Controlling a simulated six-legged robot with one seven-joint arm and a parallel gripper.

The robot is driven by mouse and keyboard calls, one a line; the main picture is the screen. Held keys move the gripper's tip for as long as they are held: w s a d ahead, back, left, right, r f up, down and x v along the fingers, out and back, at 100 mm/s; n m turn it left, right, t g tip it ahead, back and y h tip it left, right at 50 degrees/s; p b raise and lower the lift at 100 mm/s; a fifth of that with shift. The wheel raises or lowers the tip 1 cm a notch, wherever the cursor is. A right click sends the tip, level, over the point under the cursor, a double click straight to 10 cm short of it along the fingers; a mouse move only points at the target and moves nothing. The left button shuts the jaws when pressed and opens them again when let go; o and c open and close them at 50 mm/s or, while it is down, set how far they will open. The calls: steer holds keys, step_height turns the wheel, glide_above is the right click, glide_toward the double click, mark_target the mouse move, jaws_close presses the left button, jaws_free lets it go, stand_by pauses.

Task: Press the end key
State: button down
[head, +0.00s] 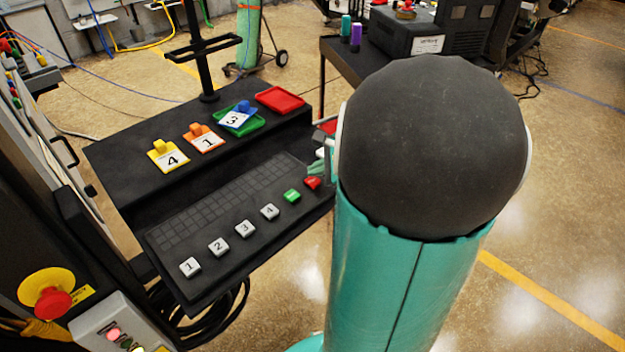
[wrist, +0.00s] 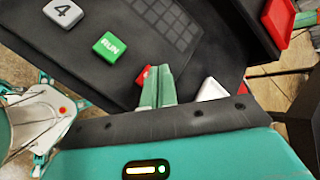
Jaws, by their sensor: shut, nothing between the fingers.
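The red key (head: 312,183), whose label I cannot read, sits at the right end of the key row, beside the green RUN key (head: 292,195). In the wrist view the RUN key (wrist: 110,46) is clear, while the red key (wrist: 146,74) is mostly hidden behind my fingers. My gripper (wrist: 157,70) is shut and empty, with its fingertips over or just beside the red key. Whether they touch it I cannot tell. In the head view my gripper (head: 321,167) is partly hidden by my arm.
White keys 1 (head: 190,267) to 4 (head: 270,211) sit left of RUN on the black keyboard (head: 185,225). Behind are a yellow tile 4 (head: 168,157), an orange tile 1 (head: 203,138), a blue tile 3 on a green tray (head: 256,124) and a red tray (head: 280,98).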

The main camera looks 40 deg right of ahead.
mark_target(317, 182)
steer(key=shift+f, duration=0.4)
steer(key=shift+f, duration=0.45)
stand_by(0.6)
steer(key=shift+r, duration=0.9)
steer(key=shift+r, duration=2.5)
